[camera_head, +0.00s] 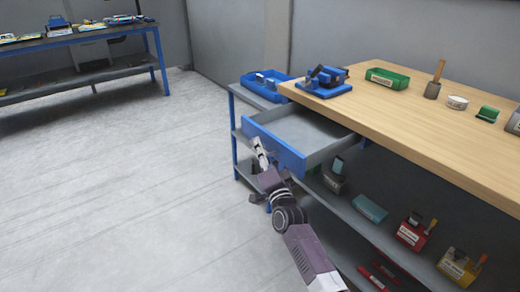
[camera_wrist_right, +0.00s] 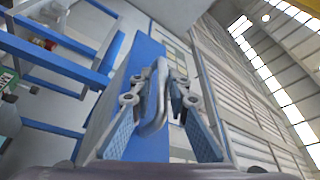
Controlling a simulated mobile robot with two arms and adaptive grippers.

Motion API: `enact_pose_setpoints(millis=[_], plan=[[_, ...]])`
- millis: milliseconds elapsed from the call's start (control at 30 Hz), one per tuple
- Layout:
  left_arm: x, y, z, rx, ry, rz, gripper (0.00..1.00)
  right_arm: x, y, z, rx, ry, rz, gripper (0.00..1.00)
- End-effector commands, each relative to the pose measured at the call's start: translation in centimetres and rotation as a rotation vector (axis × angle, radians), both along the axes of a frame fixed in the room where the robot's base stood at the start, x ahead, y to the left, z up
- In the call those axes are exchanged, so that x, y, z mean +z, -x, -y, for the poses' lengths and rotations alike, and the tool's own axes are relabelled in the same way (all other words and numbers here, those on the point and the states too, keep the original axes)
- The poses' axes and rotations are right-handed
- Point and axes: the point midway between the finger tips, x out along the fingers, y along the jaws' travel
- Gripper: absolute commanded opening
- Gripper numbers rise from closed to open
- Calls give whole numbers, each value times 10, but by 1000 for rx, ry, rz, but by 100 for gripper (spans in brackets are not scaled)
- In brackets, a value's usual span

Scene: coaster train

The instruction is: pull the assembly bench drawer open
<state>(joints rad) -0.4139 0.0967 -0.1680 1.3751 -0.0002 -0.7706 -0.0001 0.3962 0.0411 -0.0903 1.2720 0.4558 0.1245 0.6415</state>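The assembly bench drawer (camera_head: 277,147) stands open under the left end of the wooden bench top. Its blue front is well out from the bench, and its grey inside looks empty. My right gripper (camera_head: 259,150) is at the outer face of the drawer front. In the right wrist view, the grey drawer handle (camera_wrist_right: 155,100) lies between the fingers of my right gripper (camera_wrist_right: 158,88), which appear closed around it. The blue drawer front (camera_wrist_right: 143,55) shows behind the handle. The handle is largely hidden by my gripper in the head view. My left gripper is not in view.
The wooden bench top (camera_head: 430,130) carries a blue fixture (camera_head: 325,82), a green bin (camera_head: 387,78) and a mallet (camera_head: 435,82). A blue tray (camera_head: 266,86) stands beside it. The lower shelf (camera_head: 345,212) holds several items. The floor (camera_head: 110,190) at left is clear.

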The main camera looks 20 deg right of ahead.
Motion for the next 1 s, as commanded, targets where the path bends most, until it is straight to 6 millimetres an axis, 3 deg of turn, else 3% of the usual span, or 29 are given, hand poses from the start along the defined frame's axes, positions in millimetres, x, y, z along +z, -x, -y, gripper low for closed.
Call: enact_pose_setpoints(millis=[267, 700, 1000], plan=[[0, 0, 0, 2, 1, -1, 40, -4, 16, 0, 1, -1, -1, 16], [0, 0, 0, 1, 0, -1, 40, -21, 95, 3, -1, 0, -2, 16], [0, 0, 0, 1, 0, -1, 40, -25, 117, 4, -1, 0, 1, 16]])
